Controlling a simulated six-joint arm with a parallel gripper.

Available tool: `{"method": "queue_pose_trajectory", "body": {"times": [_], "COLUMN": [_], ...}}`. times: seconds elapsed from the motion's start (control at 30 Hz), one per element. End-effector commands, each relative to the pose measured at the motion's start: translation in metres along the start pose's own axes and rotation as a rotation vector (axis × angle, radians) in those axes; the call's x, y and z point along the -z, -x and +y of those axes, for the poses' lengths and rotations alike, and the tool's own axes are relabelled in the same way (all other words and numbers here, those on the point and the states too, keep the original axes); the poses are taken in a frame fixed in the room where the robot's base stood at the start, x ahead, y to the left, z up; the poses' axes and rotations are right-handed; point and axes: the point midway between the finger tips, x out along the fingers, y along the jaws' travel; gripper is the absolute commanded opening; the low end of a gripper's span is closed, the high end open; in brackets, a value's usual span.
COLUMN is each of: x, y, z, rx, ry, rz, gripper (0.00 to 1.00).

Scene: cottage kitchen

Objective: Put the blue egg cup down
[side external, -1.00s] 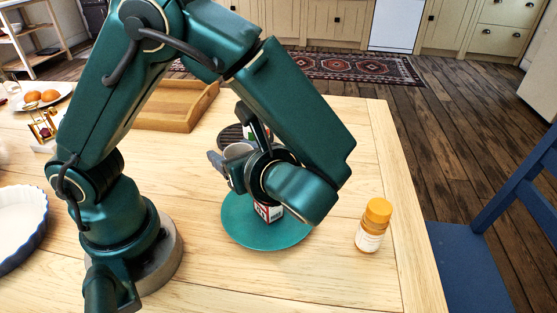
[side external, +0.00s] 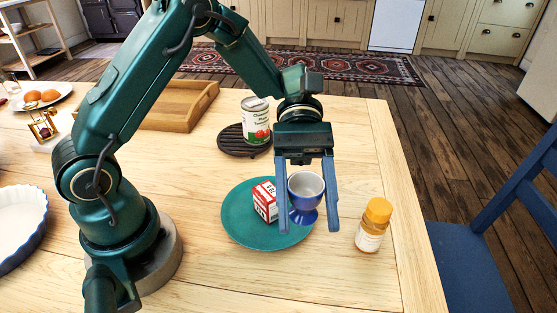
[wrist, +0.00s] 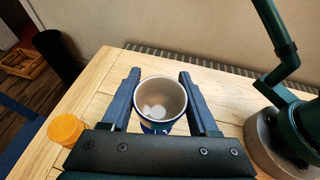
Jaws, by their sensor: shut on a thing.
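The blue egg cup (side external: 305,203), with a pale inside, is upright between the two fingers of my gripper (side external: 308,222), which is shut on it. In the side view the cup overlaps the right edge of the green plate (side external: 240,232); whether its foot touches anything is unclear. In the wrist view I look down into the cup (wrist: 160,102), held between the blue fingers of my gripper (wrist: 160,80); its foot is mostly hidden.
A red and white box (side external: 265,201) stands on the plate, left of the cup. An orange-capped bottle (side external: 371,228) stands close on the right. Behind are a can (side external: 256,123) on a dark round trivet (side external: 231,143) and a wooden tray (side external: 180,110).

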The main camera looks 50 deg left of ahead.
Motion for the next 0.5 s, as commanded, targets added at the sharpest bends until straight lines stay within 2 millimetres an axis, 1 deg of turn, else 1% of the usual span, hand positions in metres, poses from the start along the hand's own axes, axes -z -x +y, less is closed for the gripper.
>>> {"method": "queue_pose_trajectory", "body": {"times": [0.03, 0.1, 0.17, 0.23, 0.27, 0.37, 0.5], "x": [0.001, 0.003, 0.004, 0.005, 0.006, 0.009, 0.015], "y": [0.008, 0.016, 0.018, 0.014, 0.010, -0.013, -0.049], "z": [0.007, 0.015, 0.019, 0.023, 0.024, 0.026, 0.031], "rx": [-0.070, -0.136, -0.171, -0.189, -0.190, -0.186, -0.181], "ry": [0.028, 0.056, 0.071, 0.079, 0.080, 0.083, 0.082], "rz": [0.000, 0.000, -0.001, -0.003, -0.003, -0.004, -0.004], "gripper": [0.04, 0.04, 0.04, 0.04, 0.04, 0.04, 0.04]}}
